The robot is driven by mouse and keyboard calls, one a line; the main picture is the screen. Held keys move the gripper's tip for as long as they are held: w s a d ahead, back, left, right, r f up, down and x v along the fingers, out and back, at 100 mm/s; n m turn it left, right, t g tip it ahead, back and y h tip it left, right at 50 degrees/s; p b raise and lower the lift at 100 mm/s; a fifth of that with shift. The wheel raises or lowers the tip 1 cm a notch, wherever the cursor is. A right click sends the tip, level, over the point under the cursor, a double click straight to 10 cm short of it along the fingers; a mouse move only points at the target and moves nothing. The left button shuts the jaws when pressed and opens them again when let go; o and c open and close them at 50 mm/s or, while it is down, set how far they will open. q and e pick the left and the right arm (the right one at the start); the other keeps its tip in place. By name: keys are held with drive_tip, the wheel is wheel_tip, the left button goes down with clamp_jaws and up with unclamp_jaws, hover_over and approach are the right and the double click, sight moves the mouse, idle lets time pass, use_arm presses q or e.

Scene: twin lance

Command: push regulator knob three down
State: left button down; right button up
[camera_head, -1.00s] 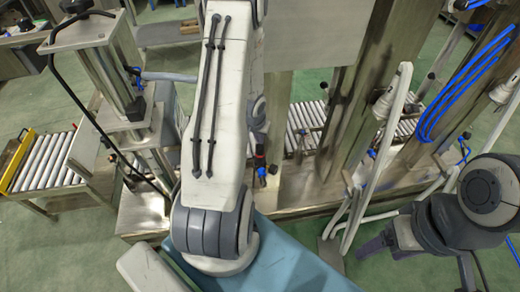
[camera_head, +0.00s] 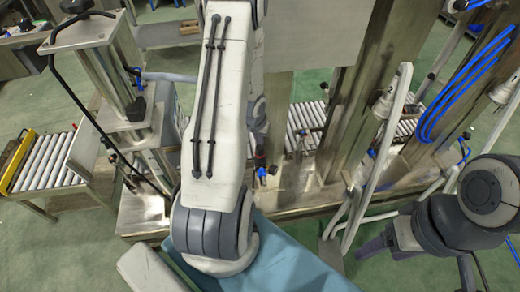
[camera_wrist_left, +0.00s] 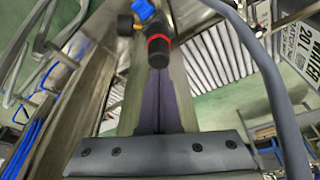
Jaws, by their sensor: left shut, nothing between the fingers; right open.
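In the left wrist view, a regulator knob (camera_wrist_left: 158,58), black with a red ring, sits on a fitting with a blue part and a dark round gauge. No number on it is legible. My left gripper (camera_wrist_left: 160,72) is shut and empty, its tips right at the knob's black end; I cannot tell whether they touch. In the head view the knob area (camera_head: 260,158) shows small and dark beside my left arm, which hides most of the left gripper. My right gripper (camera_head: 382,246) is open and empty at the lower right, away from the knob.
Steel columns (camera_head: 355,90) with white hoses (camera_head: 385,140) stand right of the knob. A roller conveyor (camera_head: 45,160) lies at the left. Blue hoses (camera_head: 465,82) hang at the upper right. Green floor shows between the machines.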

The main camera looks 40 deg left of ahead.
use_arm(q)
drive_tip(key=shift+f+b, duration=0.95)
drive_tip(key=shift+f, duration=0.05)
idle(0.6)
drive_tip(key=shift+r, duration=0.1)
wheel_tip(320, 180, up, 6)
drive_tip(key=p, duration=0.6)
idle(0.5)
